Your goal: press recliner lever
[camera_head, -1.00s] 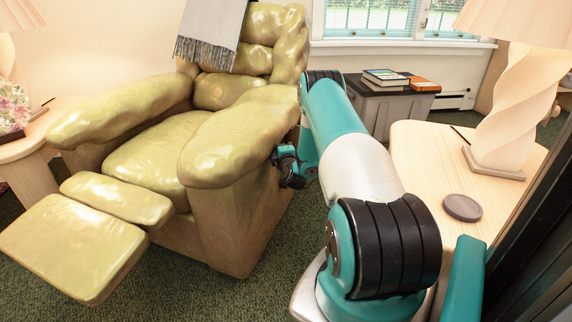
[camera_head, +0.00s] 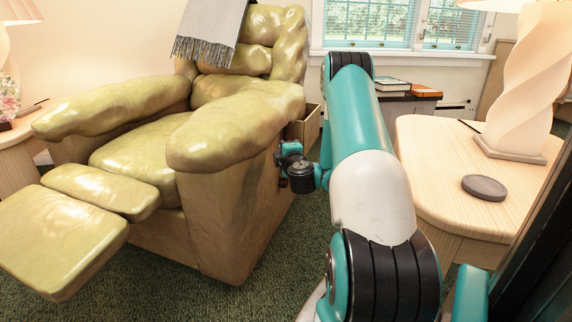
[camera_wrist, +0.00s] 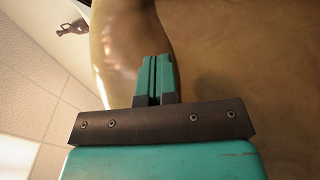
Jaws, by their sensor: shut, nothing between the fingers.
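The olive-green leather recliner (camera_head: 225,200) stands at left and centre in the head view. Its footrest (camera_head: 62,238) is raised and stretched out to the front left. My wrist is beside the outer side of the recliner's right armrest (camera_head: 235,125). In the wrist view my gripper (camera_wrist: 156,60) has its two teal fingers together with nothing between them. The fingers point at the recliner's brown side panel (camera_wrist: 245,60); I cannot tell whether they touch it. I cannot make out the lever in either view.
A wooden side table (camera_head: 440,165) stands close to the right of my arm, with a dark round coaster (camera_head: 484,187) and a white twisted lamp (camera_head: 525,85). Books (camera_head: 390,84) lie behind my arm under the window. Green carpet (camera_head: 160,285) shows in front.

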